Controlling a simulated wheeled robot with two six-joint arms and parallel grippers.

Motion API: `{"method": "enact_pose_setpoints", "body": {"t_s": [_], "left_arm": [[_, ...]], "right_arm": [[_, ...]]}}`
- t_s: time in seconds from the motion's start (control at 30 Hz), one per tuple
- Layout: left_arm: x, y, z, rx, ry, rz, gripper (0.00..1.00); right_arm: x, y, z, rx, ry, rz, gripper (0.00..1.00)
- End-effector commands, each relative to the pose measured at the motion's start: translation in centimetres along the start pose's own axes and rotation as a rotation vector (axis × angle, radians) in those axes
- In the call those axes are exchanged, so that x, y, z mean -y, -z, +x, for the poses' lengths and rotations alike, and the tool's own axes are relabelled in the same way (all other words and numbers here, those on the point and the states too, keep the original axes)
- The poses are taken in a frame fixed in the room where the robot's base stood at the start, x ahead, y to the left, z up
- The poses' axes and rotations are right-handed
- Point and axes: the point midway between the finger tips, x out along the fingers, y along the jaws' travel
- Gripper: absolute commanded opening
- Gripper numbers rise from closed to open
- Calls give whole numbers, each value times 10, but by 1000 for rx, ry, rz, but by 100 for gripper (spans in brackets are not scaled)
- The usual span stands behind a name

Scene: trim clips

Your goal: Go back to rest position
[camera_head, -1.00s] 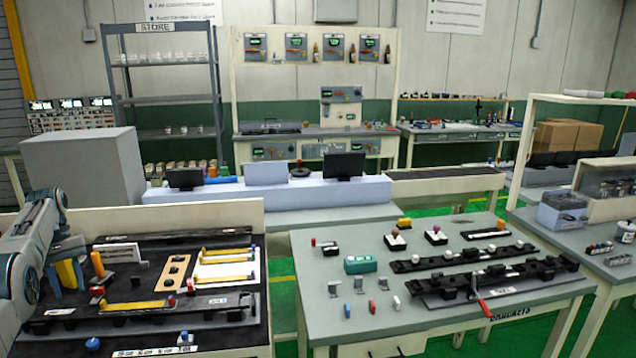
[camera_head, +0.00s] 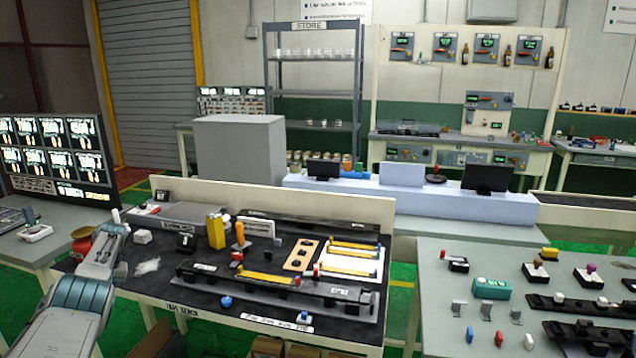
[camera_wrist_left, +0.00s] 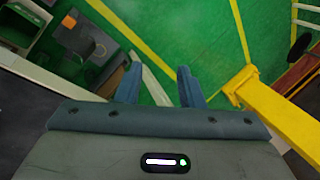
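My left arm (camera_head: 85,290) comes in from the lower left in the head view, beside the left end of the dark-topped workbench (camera_head: 150,290). Its fingers cannot be made out there. In the left wrist view my left gripper (camera_wrist_left: 160,86) has its two blue fingers apart with nothing between them. Green floor with yellow lines shows beyond the fingertips. My right gripper is in neither current view.
The bench holds a yellow block (camera_head: 216,232), an orange cylinder (camera_head: 240,234) and a black fixture with yellow strips. A grey table (camera_head: 450,320) with clips stands at right. A screen panel (camera_head: 55,150) stands at left. A yellow bar (camera_wrist_left: 268,112) shows in the wrist view.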

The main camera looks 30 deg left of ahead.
Motion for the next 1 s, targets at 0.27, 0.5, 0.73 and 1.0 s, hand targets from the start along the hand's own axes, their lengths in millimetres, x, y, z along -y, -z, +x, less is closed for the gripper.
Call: {"method": "enact_pose_setpoints", "body": {"t_s": [0.27,0.5,0.73,1.0], "left_arm": [[41,12,106,-248,238,175,35],[73,9,177,-441,387,405,35],[100,-12,236,-595,470,678,35],[120,-50,285,-709,481,964,35]], "right_arm": [[-1,-2,0,2,-1,0,72],[-2,-2,0,2,-2,-1,72],[-2,-2,0,2,-2,-1,72],[-2,-2,0,2,-2,-1,72]]}}
